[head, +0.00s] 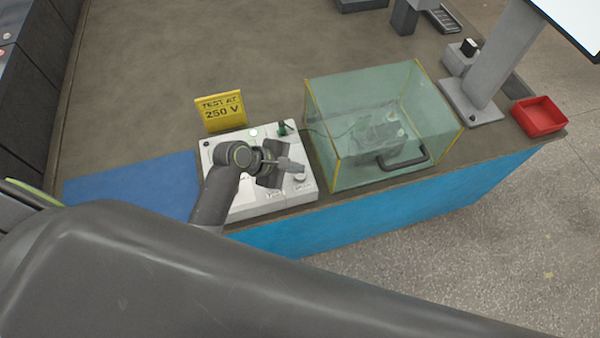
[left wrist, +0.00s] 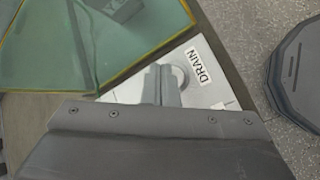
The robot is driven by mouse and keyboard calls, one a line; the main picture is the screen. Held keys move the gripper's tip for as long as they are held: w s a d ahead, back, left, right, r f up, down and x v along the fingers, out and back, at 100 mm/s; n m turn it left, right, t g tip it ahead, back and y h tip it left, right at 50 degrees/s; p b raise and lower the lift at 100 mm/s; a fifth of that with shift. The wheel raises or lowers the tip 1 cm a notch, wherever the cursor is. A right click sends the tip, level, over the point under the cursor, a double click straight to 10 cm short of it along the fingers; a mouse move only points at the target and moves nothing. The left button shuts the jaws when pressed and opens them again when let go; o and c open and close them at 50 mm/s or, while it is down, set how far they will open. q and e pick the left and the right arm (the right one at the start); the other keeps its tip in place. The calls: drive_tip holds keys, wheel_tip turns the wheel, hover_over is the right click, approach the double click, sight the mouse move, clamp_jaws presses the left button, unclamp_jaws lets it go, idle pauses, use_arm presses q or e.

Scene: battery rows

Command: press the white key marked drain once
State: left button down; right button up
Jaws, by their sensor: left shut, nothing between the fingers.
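The white drain key (left wrist: 181,76) is a round button on the light control panel (head: 248,205), beside a label reading DRAIN (left wrist: 199,66). In the head view the key (head: 300,178) shows near the panel's right front corner. My left gripper (head: 298,167) is shut and empty, its fingertips over the panel close to the key. In the left wrist view the closed fingers (left wrist: 163,72) overlap the key's left side; I cannot tell whether they touch it. My right gripper is in neither view.
A clear green-tinted box (head: 350,150) with yellow edges and a dark handle stands right of the panel. A yellow sign (head: 220,111) reading TEST AT 250 V stands behind it. A blue mat (head: 130,187) lies left. A red tray (head: 539,116) is far right.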

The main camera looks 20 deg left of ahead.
sight(296, 176)
use_arm(q)
drive_tip(key=shift+f, duration=0.25)
idle(0.4)
drive_tip(key=shift+f, duration=0.15)
drive_tip(key=shift+f, duration=0.4)
idle(0.6)
drive_tip(key=shift+p, duration=0.3)
drive_tip(key=shift+r+p, duration=0.8)
drive_tip(key=shift+p, duration=0.35)
wheel_tip(296, 176, up, 5)
drive_tip(key=p, duration=0.6)
drive_tip(key=shift+r, duration=0.1)
